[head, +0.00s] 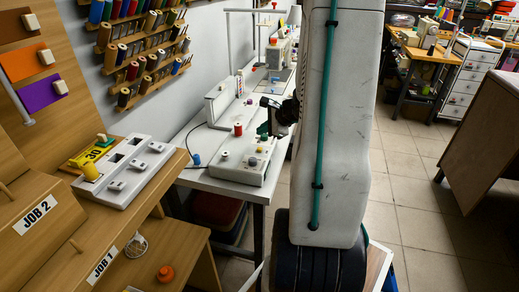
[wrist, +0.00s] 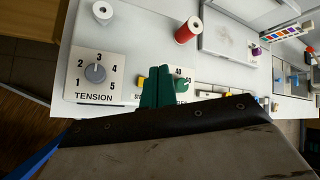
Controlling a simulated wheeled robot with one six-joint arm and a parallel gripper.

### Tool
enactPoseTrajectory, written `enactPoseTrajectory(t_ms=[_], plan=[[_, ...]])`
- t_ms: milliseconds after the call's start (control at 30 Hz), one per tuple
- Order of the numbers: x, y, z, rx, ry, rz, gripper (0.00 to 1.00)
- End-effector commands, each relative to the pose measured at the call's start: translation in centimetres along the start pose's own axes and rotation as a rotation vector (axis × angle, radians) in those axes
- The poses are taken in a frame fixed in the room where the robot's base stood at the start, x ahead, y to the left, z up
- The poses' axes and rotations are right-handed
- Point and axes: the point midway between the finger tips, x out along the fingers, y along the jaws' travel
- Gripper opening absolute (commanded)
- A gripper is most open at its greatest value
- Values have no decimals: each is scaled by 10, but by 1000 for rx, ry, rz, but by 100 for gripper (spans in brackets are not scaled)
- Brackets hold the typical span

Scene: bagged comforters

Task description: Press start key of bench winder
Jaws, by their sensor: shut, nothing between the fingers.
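The bench winder, a white machine with knobs on its top (head: 232,165), stands on the long bench in the head view. A second dial (wrist: 184,84), with a green knob and partly hidden lettering, is at the right of my fingers. My gripper (wrist: 158,74) has green fingers close together, shut and empty, over the panel between the dials. It also shows above the winder in the head view (head: 263,130).
A red spool (wrist: 187,30) stands upright on the winder beyond my fingers. A white tray (head: 125,170) with several slots sits on the wooden desk at the left. Thread racks (head: 145,60) line the wall. The tiled floor (head: 410,190) at the right is partly clear.

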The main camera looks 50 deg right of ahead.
Motion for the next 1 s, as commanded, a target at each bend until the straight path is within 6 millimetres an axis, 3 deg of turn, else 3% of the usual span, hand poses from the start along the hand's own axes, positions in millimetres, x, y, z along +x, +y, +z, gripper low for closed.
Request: enactPoseTrajectory(t_ms=[400, 1000], plan=[[30, 22, -21, 1, 0, 1, 0], [31, 23, -22, -1, 0, 0, 0]])
